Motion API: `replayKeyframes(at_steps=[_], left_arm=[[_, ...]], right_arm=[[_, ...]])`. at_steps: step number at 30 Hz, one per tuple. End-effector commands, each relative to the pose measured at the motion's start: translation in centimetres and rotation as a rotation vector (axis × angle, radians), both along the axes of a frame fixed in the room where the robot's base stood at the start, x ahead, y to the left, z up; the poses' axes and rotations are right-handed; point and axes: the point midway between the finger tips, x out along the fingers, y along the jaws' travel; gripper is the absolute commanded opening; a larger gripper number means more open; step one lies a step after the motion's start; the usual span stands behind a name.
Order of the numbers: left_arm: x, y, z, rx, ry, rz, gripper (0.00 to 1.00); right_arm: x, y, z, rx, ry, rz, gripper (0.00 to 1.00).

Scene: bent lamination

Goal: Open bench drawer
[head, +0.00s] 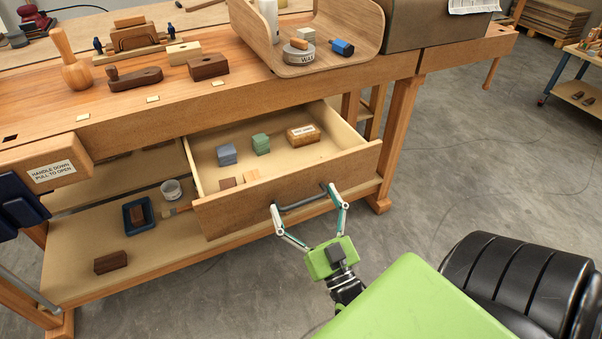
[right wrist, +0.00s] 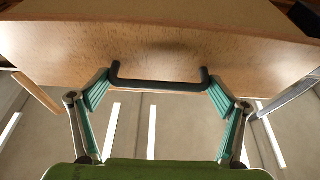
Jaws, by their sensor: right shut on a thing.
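The bench drawer (head: 235,210) stands pulled out from under the wooden workbench (head: 130,119), its inside showing. Its dark bar handle (head: 300,201) is on the front panel. My right gripper (head: 304,198) is shut on the handle, with one finger at each end of the bar. In the right wrist view, the teal finger pads press against both ends of the handle (right wrist: 160,86), below the drawer front (right wrist: 160,50). Inside the drawer lie grey-blue blocks (head: 227,154), green blocks (head: 261,144) and a labelled brown block (head: 303,136). My left gripper is not in view.
A curved wooden tray (head: 262,50) and a wooden plane (head: 135,78) sit on the bench top. The lower shelf (head: 170,248) holds a blue tray (head: 138,215), a cup (head: 171,189) and a dark block (head: 110,262).

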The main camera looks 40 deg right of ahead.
Motion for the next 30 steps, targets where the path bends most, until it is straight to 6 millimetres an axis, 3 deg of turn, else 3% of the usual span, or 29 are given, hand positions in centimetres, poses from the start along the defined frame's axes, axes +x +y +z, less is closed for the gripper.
replayKeyframes(at_steps=[11,12,23,30], left_arm=[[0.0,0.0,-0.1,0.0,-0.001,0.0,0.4],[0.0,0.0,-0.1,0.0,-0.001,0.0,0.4],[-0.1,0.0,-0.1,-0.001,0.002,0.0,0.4],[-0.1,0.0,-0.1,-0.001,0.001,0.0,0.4]], right_arm=[[0.0,0.2,0.0,0.003,-0.001,0.005,0.52],[0.0,0.2,0.0,0.003,-0.001,0.005,0.97],[-0.5,0.2,-0.3,0.002,0.001,0.002,0.97],[-4.3,1.1,-2.0,0.001,0.007,0.001,0.97]])
